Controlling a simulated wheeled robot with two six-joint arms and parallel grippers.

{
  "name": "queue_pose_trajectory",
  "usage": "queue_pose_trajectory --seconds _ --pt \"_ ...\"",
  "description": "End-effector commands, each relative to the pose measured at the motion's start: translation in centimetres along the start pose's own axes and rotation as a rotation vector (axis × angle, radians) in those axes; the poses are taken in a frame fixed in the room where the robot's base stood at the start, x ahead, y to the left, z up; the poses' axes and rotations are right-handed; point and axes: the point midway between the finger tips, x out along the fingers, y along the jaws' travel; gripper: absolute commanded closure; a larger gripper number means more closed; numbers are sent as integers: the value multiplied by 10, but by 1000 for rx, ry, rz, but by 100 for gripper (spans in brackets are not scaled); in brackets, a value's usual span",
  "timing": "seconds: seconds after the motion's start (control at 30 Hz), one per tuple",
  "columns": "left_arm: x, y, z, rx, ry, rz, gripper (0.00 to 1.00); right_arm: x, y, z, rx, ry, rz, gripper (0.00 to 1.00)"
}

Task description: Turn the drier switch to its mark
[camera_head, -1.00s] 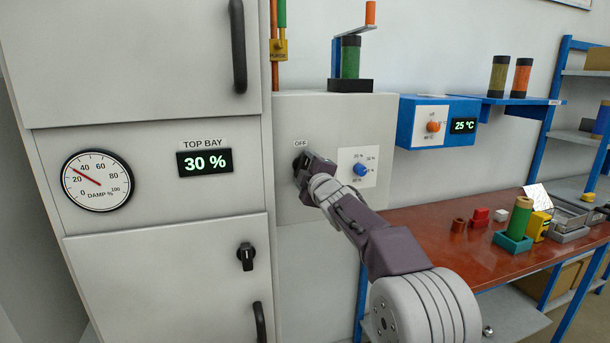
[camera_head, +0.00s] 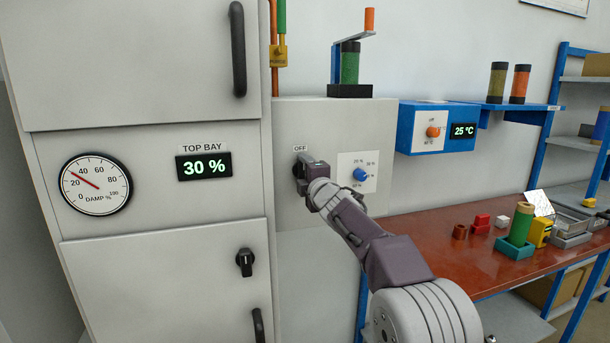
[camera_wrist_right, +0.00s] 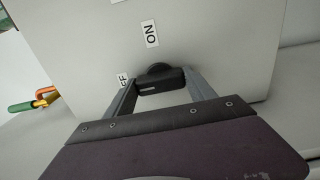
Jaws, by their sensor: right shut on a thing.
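The black switch knob (camera_head: 298,169) is on the grey panel below an "OFF" label (camera_head: 303,148). My right gripper (camera_head: 304,172) hides most of it there. In the right wrist view the knob (camera_wrist_right: 158,79) sits between the two fingers of my right gripper (camera_wrist_right: 160,92), which is shut on it. A white line shows on the knob's near face, toward its left part. An "ON" label (camera_wrist_right: 150,33) stands beyond the knob, and the "OFF" label (camera_wrist_right: 124,80) is partly hidden by the left finger. My left gripper is not in view.
A blue dial (camera_head: 360,174) is right of my gripper on the same grey panel. A cabinet (camera_head: 160,270) with another black knob (camera_head: 245,262) stands left. A blue heater box (camera_head: 420,127) and a red-topped bench (camera_head: 440,240) are to the right.

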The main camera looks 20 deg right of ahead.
Motion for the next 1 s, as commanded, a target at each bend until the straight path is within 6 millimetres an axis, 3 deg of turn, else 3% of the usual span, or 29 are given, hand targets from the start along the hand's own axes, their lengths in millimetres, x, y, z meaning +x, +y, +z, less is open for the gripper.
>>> queue_pose_trajectory --seconds 0.2,0.23,0.3,0.67,1.0 --pt "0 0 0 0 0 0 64 1 -4 -1 -4 1 -8 77" --pt "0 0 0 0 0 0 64 1 -4 -1 -4 1 -8 28" --pt "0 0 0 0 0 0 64 1 -4 -1 -3 1 -7 15" --pt "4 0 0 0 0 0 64 -5 -2 0 -1 0 -2 15" --pt "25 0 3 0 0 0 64 -70 -4 -1 -2 -1 -2 15"
